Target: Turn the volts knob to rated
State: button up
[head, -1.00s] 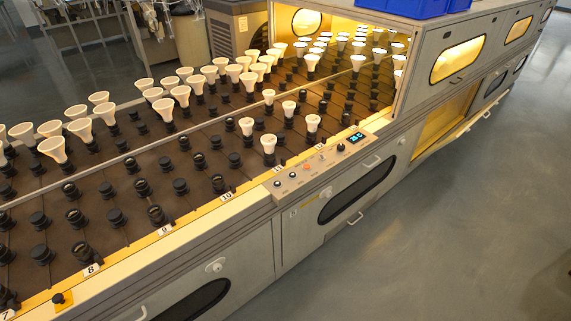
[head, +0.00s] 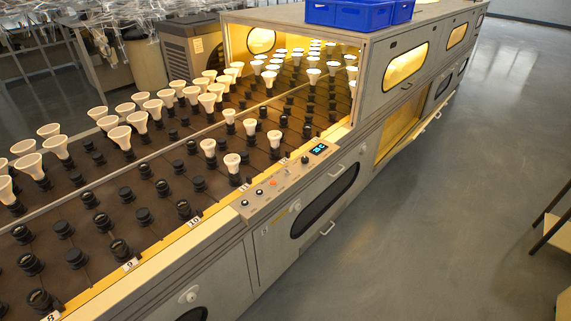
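The control panel (head: 287,186) sits on the front edge of the burn-in bench. It carries a larger black knob (head: 306,159) beside a small lit blue display (head: 319,149). Further left on the panel are an orange button (head: 273,183), a small toggle (head: 286,170) and two small dark knobs, one nearer (head: 245,202) and one farther (head: 259,191). The labels are too small to read, so I cannot tell which knob is volts or where its pointer stands. My gripper is not in view.
The bench top (head: 215,208) holds rows of black sockets, several with white bulbs (head: 208,147). A lit oven hood with blue bins (head: 350,14) on top stands beyond the panel. Clear grey floor (head: 400,240) lies right of the bench. A wooden stand (head: 556,231) shows at the right edge.

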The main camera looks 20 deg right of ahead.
aim_at(305, 159)
jog(key=i+l+u, duration=0.1)
jog(key=i, duration=0.4)
jog(key=i+l+u, duration=0.1)
jog(key=i+l, duration=0.2)
jog(key=i, duration=0.25)
jog(key=i+l+u, duration=0.15)
jog(key=i, duration=0.35)
jog(key=l, duration=0.1)
